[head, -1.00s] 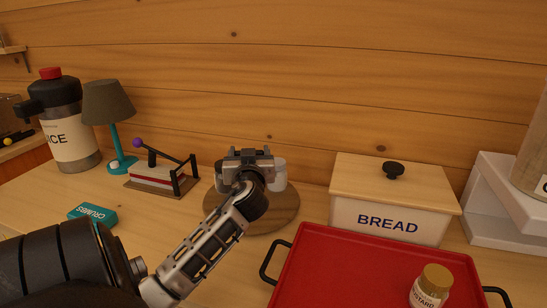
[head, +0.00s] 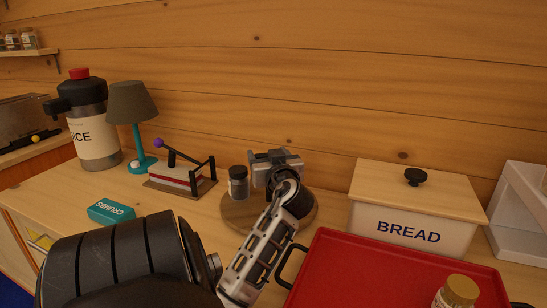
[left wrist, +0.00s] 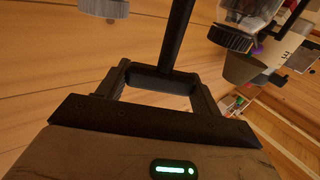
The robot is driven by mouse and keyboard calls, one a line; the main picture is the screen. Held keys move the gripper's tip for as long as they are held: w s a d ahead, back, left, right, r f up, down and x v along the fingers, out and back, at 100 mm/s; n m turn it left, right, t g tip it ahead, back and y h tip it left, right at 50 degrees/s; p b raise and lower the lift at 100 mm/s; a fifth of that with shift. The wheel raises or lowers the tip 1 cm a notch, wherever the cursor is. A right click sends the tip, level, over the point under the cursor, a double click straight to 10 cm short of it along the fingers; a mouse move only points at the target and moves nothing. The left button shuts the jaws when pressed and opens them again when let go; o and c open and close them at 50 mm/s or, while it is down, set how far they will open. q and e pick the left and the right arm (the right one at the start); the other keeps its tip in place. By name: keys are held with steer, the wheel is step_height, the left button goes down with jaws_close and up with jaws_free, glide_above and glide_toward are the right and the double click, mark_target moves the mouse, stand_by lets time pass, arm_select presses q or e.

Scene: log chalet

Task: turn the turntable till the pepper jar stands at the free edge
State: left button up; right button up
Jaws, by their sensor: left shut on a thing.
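The turntable (head: 238,216) is a round wooden disc on the counter, left of the bread box. My left gripper (head: 275,165) is over it. In the left wrist view its jaws (left wrist: 162,82) are shut on a dark upright post (left wrist: 177,35). A small jar with a dark lid (head: 238,183) stands upright on the turntable's left side, beside the gripper; its ribbed lid shows in the left wrist view (left wrist: 230,38). I cannot read its label, so I cannot tell if it is the pepper jar. Another pale jar (left wrist: 103,7) is cut off at the wrist view's top. My right gripper is not in view.
The bread box (head: 408,230) and red tray (head: 365,265) with a gold-lidded jar (head: 457,293) stand to the right. The log wall is behind.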

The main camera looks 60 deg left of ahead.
arm_select(q)
steer(key=o, duration=1.4)
steer(key=b+v, duration=0.2)
steer(key=v, duration=1)
